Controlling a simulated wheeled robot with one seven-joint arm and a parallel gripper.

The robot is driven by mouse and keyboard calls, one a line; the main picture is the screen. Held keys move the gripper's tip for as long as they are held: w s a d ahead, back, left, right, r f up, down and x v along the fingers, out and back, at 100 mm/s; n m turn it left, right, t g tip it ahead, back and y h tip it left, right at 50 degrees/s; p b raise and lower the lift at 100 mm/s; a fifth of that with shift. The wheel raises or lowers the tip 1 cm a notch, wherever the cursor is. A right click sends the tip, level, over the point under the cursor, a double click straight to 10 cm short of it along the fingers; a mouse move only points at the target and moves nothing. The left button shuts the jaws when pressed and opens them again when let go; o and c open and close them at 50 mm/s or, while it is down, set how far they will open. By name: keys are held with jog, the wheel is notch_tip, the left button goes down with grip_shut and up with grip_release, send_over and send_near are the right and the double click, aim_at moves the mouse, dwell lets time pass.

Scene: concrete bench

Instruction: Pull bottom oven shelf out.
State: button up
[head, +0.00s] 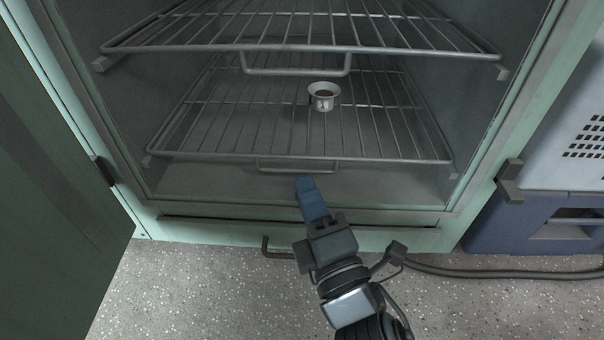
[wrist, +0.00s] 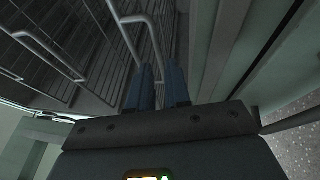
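The bottom oven shelf (head: 225,157) is a wire rack low inside the open oven, with a thin wire handle (head: 297,170) hanging at its front edge. A small white cup (head: 323,97) with dark contents stands on it. My gripper (head: 306,184) is just in front of and below this handle, blue fingers pointing into the oven. In the wrist view, the two blue fingers (wrist: 158,85) are apart, and a handle bar (wrist: 155,48) runs down toward the gap between them. I cannot tell whether they touch it.
The upper wire shelf (head: 300,47) with its own handle (head: 295,71) is above. The oven door (head: 50,200) stands open at left. A blue-grey appliance (head: 540,215) and a cable (head: 500,273) are at right. Speckled floor (head: 180,295) lies in front.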

jog(key=shift+x, duration=1.9)
jog(key=shift+c, duration=0.2)
grip_shut()
